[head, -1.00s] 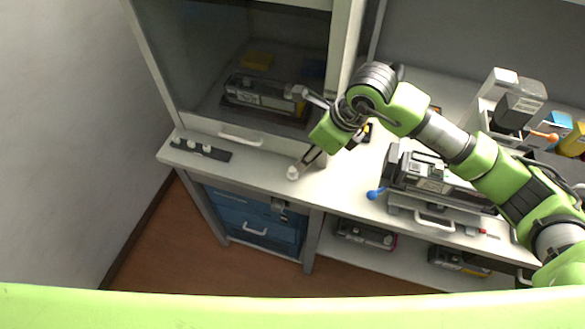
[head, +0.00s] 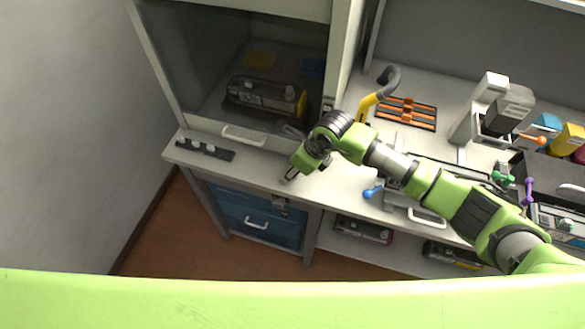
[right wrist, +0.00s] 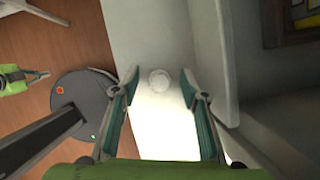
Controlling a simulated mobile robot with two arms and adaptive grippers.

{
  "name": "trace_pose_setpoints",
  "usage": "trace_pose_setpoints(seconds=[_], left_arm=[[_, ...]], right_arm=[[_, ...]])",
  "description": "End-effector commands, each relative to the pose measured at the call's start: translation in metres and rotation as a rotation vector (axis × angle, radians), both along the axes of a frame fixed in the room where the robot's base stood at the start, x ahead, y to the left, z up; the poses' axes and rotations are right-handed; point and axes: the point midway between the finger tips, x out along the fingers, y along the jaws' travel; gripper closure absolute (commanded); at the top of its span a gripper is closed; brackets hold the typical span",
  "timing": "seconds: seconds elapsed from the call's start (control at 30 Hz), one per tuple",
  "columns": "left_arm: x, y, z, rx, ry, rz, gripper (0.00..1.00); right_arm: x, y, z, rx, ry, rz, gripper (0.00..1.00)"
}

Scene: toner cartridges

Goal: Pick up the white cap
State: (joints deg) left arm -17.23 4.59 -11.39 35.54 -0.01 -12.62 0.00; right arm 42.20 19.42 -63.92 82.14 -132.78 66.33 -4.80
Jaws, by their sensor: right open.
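The white cap (right wrist: 159,80) is a small round piece on the pale worktop in the right wrist view. My right gripper (right wrist: 159,76) is open, with one finger on each side of the cap; whether either finger touches it I cannot tell. In the head view my right gripper (head: 290,176) points down at the worktop near its front edge, and it hides the cap. A green gripper that looks like my left one (right wrist: 38,75) shows at the left edge of the right wrist view, over the floor, too small to read its fingers.
A dark strip (head: 222,154) with small white knobs lies left on the worktop (head: 262,172). A glass-fronted cabinet with a cartridge (head: 262,97) stands behind. An orange rack (head: 406,113) and a blue-knobbed fixture (head: 373,191) are to the right. Blue drawers (head: 257,222) are below.

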Motion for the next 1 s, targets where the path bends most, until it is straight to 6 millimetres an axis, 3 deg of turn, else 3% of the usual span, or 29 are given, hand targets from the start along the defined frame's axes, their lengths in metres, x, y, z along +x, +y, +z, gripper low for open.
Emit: trace_pose_setpoints(seconds=[0.23,0.27,0.37,0.4,0.77,1.0], left_arm=[[0.001,0.000,0.000,0.000,-0.002,0.000,1.00],[0.001,0.000,0.000,0.000,-0.002,-0.001,1.00],[0.001,0.000,0.000,0.000,-0.002,-0.001,1.00],[0.001,0.000,0.000,0.000,-0.002,-0.001,1.00],[0.001,0.000,0.000,0.000,-0.002,-0.002,1.00],[0.001,0.000,-0.012,0.000,-0.002,-0.002,1.00]], right_arm=[[0.000,0.001,-0.002,0.000,0.000,0.001,0.59],[0.001,0.001,-0.002,0.000,0.000,0.001,0.62],[0.000,0.001,-0.002,0.000,0.000,0.000,0.85],[0.000,0.001,-0.002,0.000,0.000,0.000,0.87],[0.001,0.001,-0.001,0.001,-0.001,0.000,0.88],[0.002,0.001,0.010,0.002,-0.004,0.001,0.88]])
